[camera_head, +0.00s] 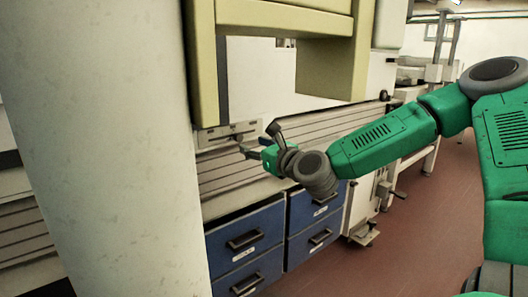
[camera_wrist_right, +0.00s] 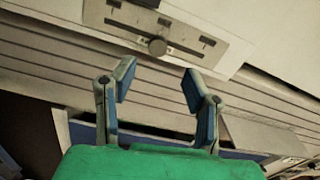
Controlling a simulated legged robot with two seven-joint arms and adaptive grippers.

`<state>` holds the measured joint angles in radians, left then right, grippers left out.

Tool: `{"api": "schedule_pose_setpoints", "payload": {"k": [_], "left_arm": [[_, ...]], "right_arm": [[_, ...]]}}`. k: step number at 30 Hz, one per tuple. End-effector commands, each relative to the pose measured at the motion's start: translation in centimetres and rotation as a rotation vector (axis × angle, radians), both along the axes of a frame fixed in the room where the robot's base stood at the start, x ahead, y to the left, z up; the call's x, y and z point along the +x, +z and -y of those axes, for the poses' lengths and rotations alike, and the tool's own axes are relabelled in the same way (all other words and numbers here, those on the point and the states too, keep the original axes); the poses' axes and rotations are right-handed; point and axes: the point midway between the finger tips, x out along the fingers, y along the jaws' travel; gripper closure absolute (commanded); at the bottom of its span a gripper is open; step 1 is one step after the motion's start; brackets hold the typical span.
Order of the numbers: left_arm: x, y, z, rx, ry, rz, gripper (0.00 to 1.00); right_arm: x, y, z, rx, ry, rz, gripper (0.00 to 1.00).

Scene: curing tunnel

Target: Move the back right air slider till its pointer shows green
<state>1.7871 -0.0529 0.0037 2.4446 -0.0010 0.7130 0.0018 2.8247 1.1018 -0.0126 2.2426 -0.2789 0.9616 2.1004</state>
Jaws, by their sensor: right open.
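A pale slider plate (camera_head: 222,134) with a horizontal slot is on the side of the machine, below the yellow-green hood. In the right wrist view the plate (camera_wrist_right: 205,38) fills the top, with a round dark knob (camera_wrist_right: 157,46) on its slot and several small dark marks. I cannot make out a pointer or any green on it. My right gripper (camera_head: 258,141) is open and empty, just in front of the plate. In the right wrist view its fingers (camera_wrist_right: 158,74) are spread on either side below the knob, apart from it. My left gripper is out of view.
A yellow-green hood frame (camera_head: 330,70) overhangs above the plate. Ribbed pale panels (camera_head: 225,176) run below it, over blue drawers (camera_head: 245,240) with dark handles. A thick pale column (camera_head: 120,150) blocks the left. Open reddish floor (camera_head: 440,215) lies to the right.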

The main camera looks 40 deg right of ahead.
Motion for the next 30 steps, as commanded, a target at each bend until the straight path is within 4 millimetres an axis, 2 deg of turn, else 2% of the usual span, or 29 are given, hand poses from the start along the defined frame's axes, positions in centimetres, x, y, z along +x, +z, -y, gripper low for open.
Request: {"api": "schedule_pose_setpoints", "payload": {"k": [4,16,30], "left_arm": [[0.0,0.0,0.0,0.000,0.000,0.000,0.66],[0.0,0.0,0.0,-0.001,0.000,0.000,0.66],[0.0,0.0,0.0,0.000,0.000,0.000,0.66]], "right_arm": [[-1.7,0.0,-0.5,0.001,0.004,0.001,0.58],[-3.6,-0.3,-0.8,-0.007,0.004,-0.007,0.58],[-4.4,-0.2,-0.6,0.001,0.002,-0.002,0.58]]}}
